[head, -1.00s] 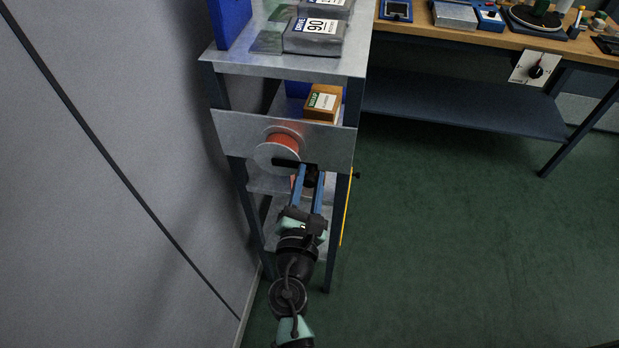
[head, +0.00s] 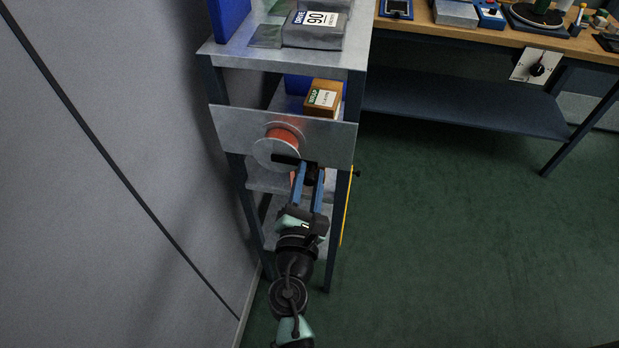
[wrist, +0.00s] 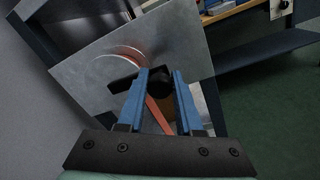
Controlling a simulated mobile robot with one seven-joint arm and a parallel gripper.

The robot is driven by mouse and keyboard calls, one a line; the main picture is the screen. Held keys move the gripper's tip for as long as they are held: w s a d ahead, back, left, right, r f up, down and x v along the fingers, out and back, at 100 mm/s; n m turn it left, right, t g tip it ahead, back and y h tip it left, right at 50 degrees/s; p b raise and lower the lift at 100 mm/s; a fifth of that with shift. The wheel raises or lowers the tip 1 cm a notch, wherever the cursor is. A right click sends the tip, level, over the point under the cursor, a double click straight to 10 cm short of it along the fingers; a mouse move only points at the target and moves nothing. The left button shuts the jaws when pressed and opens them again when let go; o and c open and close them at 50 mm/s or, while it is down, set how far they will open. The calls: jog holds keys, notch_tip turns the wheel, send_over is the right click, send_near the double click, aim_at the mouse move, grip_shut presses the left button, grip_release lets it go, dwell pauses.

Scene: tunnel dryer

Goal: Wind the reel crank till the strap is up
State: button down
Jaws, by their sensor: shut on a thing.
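The reel (head: 279,145) is mounted on a grey metal plate at the end of the shelf unit, with orange-red strap wound between pale flanges. It also shows in the wrist view (wrist: 119,64). The dark crank arm (head: 285,159) points right from the reel's centre, slightly downward. My gripper (head: 312,168) is shut on the dark crank handle (wrist: 160,90), with one blue finger on each side in the wrist view. An orange-red length of strap (wrist: 158,114) hangs below the reel, partly hidden by my fingers. Its lower end is hidden.
The shelf unit's mounting plate (head: 232,127) is close behind the fingers. A grey wall (head: 110,180) stands close on the left. A brown box (head: 323,99) sits on the shelf above. A workbench (head: 480,30) stands at the back right, with open green floor (head: 450,260) before it.

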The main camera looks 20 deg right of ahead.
notch_tip(320, 180, down, 2)
jog(key=m+b, duration=0.2)
jog(key=b, duration=0.1)
jog(key=shift+w+a+f+b, duration=0.1)
jog(key=shift+a+f+b, duration=0.1)
jog(key=shift+b, duration=0.15)
jog(key=w+a+f+m+h+b, duration=0.1)
jog(key=w+a+f+m+b, duration=0.1)
jog(key=m+b, duration=0.9)
jog(key=w+a+f+m+h+b, duration=0.1)
jog(key=w+a+m+b, duration=0.3)
jog(key=m+b, duration=0.7)
jog(key=shift+a+f+g+b, duration=0.3)
jog(key=shift+a+f+b, duration=0.3)
jog(key=shift+a+b, duration=1.4)
jog(key=shift+d+b, duration=0.6)
jog(key=shift+r, duration=0.1)
jog(key=c, duration=0.6)
grip_release()
